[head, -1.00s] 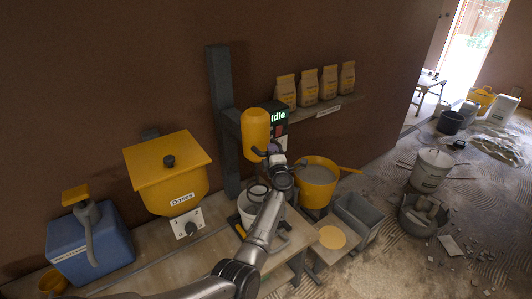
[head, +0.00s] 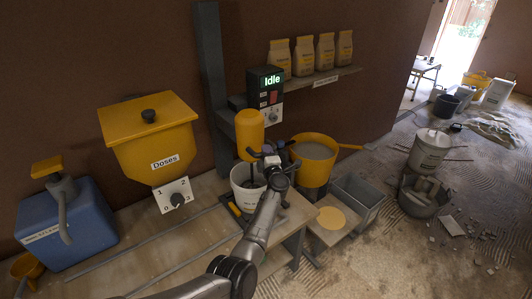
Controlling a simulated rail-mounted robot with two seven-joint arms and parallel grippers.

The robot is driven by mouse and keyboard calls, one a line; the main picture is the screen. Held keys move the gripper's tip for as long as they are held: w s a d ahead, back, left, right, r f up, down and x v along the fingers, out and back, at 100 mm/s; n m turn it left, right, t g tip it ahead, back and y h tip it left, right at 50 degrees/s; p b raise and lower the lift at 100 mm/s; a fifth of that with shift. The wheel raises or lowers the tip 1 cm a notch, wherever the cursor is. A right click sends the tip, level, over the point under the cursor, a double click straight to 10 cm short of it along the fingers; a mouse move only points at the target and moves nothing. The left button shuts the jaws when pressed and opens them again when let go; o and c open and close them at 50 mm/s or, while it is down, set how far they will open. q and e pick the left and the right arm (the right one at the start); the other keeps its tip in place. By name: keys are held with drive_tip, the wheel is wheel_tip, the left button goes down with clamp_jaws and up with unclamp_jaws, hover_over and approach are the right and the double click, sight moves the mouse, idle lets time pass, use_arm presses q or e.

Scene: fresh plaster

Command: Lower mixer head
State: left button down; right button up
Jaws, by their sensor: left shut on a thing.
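The yellow mixer head (head: 249,132) hangs on the grey upright post (head: 210,95). Its dark shaft reaches down into the white bucket (head: 242,200) on the bench. My left gripper (head: 263,156) is at the lower part of the mixer head, shut on what looks like its dark handle; the exact grip is small and partly hidden. My left arm covers part of the bucket. The control box (head: 265,90) behind the head reads "Idle". My right gripper is not in view.
A yellow doser (head: 150,135) with a numbered dial and a blue water container (head: 68,222) stand at left. A yellow tub (head: 316,170) of grey material and a grey bin (head: 357,200) stand at right. Paper bags (head: 303,57) line the shelf above.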

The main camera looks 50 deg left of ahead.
use_arm(q)
drive_tip(key=shift+f, duration=0.5)
drive_tip(key=c, duration=1.1)
unclamp_jaws()
drive_tip(key=shift+c, duration=0.2)
drive_tip(key=shift+o, duration=0.9)
drive_tip(key=shift+r, duration=0.1)
drive_tip(key=shift+r, duration=0.1)
drive_tip(key=shift+s+d, duration=0.15)
drive_tip(key=shift+d, duration=0.4)
drive_tip(key=v, duration=1.2)
drive_tip(key=shift+s+d, duration=0.2)
drive_tip(key=shift+d, duration=0.1)
